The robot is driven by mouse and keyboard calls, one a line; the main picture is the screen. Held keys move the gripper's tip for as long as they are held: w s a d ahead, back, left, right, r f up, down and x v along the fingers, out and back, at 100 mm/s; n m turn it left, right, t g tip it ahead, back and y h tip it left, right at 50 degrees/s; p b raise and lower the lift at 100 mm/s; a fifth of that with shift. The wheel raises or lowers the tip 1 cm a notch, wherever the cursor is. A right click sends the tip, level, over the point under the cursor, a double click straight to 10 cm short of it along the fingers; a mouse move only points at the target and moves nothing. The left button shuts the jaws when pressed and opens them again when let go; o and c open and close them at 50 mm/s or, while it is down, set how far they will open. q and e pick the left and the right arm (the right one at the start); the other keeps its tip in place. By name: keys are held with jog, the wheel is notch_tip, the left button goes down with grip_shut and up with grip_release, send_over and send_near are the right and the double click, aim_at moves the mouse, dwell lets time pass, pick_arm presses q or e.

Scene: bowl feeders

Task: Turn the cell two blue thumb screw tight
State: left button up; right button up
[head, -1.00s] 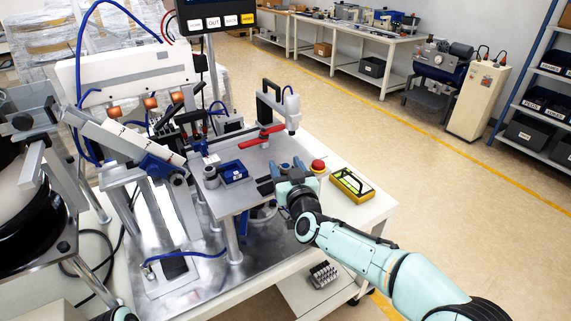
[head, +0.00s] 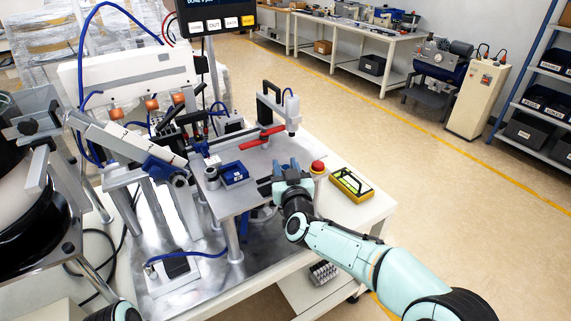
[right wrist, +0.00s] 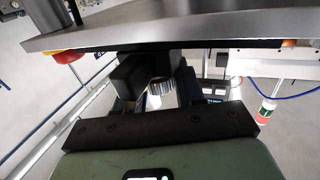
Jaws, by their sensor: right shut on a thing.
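My right gripper (head: 284,172) is at the right edge of the grey metal plate (head: 262,165) of the cell. In the right wrist view its jaws (right wrist: 160,100) are shut on a pale ridged knob (right wrist: 160,94), just below the plate's edge (right wrist: 180,32). A dark block (right wrist: 132,80) sits beside the knob and partly hides it. No blue shows on the knob, so I cannot tell if it is the blue thumb screw. In the head view my gripper hides this spot. My left gripper is out of view; only a bit of that arm shows at the bottom left.
A red button (head: 318,167) and a yellow-edged device (head: 351,184) stand close right of my right gripper. A blue tray (head: 234,174) and a red-handled clamp (head: 262,138) are on the plate. A slanted chute (head: 125,140) and a bowl feeder (head: 30,215) are at the left.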

jog(key=m+h+p, duration=0.2)
jog(key=h, duration=0.1)
jog(key=m+h+p, duration=0.2)
jog(key=h+p, duration=0.1)
jog(key=h, duration=0.1)
jog(key=shift+a+r, duration=0.1)
jog(key=shift+r, duration=0.1)
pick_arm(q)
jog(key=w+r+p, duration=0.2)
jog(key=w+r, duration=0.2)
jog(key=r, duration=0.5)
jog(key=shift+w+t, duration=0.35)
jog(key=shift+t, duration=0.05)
pick_arm(e)
jog(key=shift+f+m+g+h, duration=0.15)
jog(key=shift+m+g+h, duration=0.55)
jog(key=shift+m+h, duration=0.9)
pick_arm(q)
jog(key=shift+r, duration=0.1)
pick_arm(e)
jog(key=o, duration=0.9)
jog(key=shift+s, duration=0.1)
